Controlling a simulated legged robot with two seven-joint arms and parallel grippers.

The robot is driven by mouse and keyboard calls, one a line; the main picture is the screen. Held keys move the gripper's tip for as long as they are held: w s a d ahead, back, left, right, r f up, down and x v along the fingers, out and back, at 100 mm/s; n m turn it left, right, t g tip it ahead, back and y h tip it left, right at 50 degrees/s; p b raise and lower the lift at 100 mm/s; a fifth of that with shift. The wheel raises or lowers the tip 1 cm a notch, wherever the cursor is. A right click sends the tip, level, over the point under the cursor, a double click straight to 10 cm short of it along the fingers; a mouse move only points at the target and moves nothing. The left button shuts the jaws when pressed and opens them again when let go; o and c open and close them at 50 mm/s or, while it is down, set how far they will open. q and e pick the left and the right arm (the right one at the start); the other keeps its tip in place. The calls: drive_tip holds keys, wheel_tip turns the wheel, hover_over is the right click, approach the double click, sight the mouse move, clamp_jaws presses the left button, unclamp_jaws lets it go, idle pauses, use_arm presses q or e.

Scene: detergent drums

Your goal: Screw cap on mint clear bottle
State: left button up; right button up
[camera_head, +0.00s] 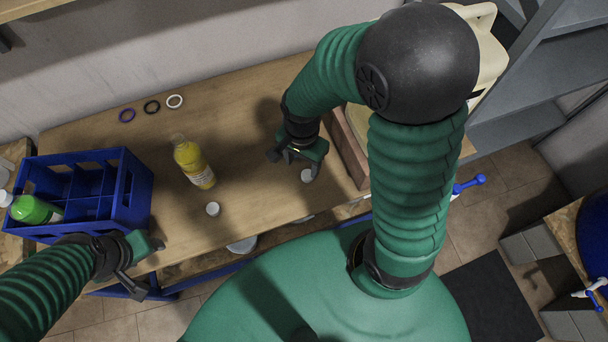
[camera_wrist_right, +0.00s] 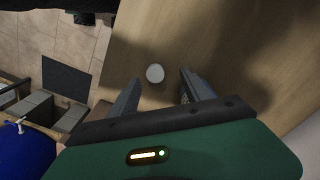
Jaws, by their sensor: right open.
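One white cap (camera_head: 307,176) lies on the table just below my right gripper (camera_head: 296,163). In the right wrist view the cap (camera_wrist_right: 155,73) shows beyond and between the spread fingers of my right gripper (camera_wrist_right: 158,90), which is empty. A second white cap (camera_head: 212,209) lies on the table further left. A clear bottle with yellow content (camera_head: 190,163) stands on the table. I cannot tell which bottle is the mint one. My left gripper (camera_head: 150,266) is near the table's front edge with its fingers apart, holding nothing visible.
A brown box (camera_head: 346,145) stands right of my right gripper. The table between the yellow bottle and my right gripper is clear.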

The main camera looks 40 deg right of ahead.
sight(306, 175)
drive_tip(key=f, duration=0.1)
drive_tip(key=d+f, duration=0.1)
drive_tip(key=f, duration=0.1)
drive_tip(key=d+f+b, duration=0.1)
drive_tip(key=shift+s+f, duration=0.35)
drive_tip(key=shift+s, duration=0.05)
drive_tip(key=shift+w+a+f, duration=0.1)
drive_tip(key=shift+a+f, duration=0.1)
drive_tip(key=shift+f, duration=0.1)
drive_tip(key=shift+a, duration=0.55)
drive_tip(key=shift+d, duration=0.4)
drive_tip(key=c, duration=0.4)
drive_tip(key=shift+d, duration=0.15)
drive_tip(key=c, duration=0.5)
drive_tip(key=shift+a, duration=0.2)
clamp_jaws()
use_arm(q)
drive_tip(key=shift+d+f, duration=0.45)
use_arm(e)
drive_tip(key=shift+a, duration=0.15)
